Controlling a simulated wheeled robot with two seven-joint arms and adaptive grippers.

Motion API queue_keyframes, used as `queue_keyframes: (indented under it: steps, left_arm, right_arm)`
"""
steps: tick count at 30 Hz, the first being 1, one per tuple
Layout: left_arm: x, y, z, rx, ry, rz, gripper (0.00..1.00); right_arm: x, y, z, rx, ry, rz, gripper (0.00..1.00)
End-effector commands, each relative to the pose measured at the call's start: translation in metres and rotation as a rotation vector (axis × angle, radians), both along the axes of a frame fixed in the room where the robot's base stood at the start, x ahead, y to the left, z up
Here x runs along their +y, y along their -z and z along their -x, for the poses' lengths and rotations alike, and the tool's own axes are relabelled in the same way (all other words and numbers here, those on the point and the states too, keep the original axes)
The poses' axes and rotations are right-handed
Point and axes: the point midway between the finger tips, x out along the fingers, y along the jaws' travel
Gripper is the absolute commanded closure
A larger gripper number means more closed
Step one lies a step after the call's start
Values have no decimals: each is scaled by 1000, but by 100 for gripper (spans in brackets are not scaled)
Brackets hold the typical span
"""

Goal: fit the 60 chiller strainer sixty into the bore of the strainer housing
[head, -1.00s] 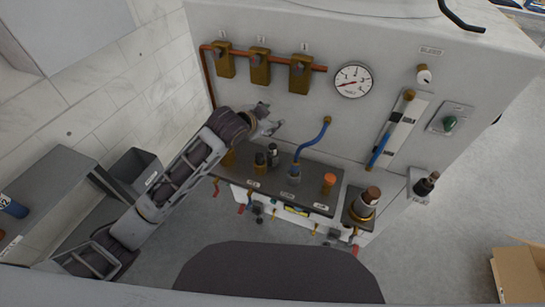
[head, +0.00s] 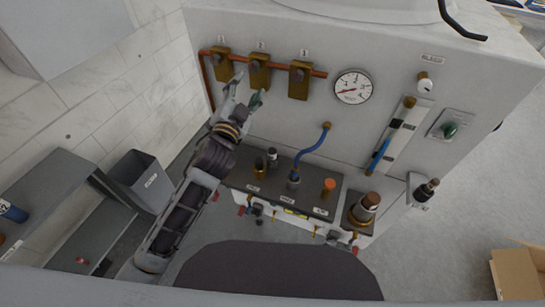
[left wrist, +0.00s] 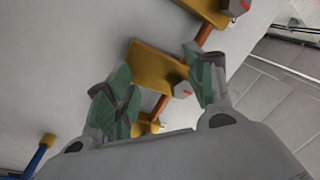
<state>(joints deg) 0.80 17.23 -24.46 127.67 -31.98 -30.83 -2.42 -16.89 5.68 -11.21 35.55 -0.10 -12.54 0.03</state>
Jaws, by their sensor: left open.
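My left gripper (head: 247,96) is open and empty in front of the console's upper left panel, close to the brass valves. In the left wrist view its green-padded fingers (left wrist: 160,72) stand apart, with a brass valve (left wrist: 155,62) behind the gap; I cannot tell whether they touch it. I cannot tell for sure which part is the strainer or the housing. A brass-ringed fitting with a brown top (head: 366,205) stands on the ledge's right end. A dark-capped fitting (head: 427,189) stands right of it. My right gripper is not in view.
Brass valves (head: 301,80) hang on a copper pipe beside a gauge (head: 352,87). The ledge holds small dark fittings (head: 259,165), a blue hose (head: 314,147) and an orange cap (head: 328,184). A grey bin (head: 140,180) and shelf (head: 50,185) stand left.

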Motion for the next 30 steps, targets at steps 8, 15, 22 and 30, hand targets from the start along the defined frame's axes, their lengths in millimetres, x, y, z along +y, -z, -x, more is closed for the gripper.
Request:
queue_keyframes:
  steps: [8,15,22,30]
  left_arm:
    - [-21,-47,14,-232,58,-127,46]
    - [-62,-84,28,-447,169,-269,46]
    - [-103,-105,47,-629,290,-412,46]
    - [-149,-110,73,-830,444,-601,46]
  right_arm:
    - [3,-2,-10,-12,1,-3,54]
    - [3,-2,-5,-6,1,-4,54]
    - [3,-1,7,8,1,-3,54]
    - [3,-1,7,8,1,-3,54]
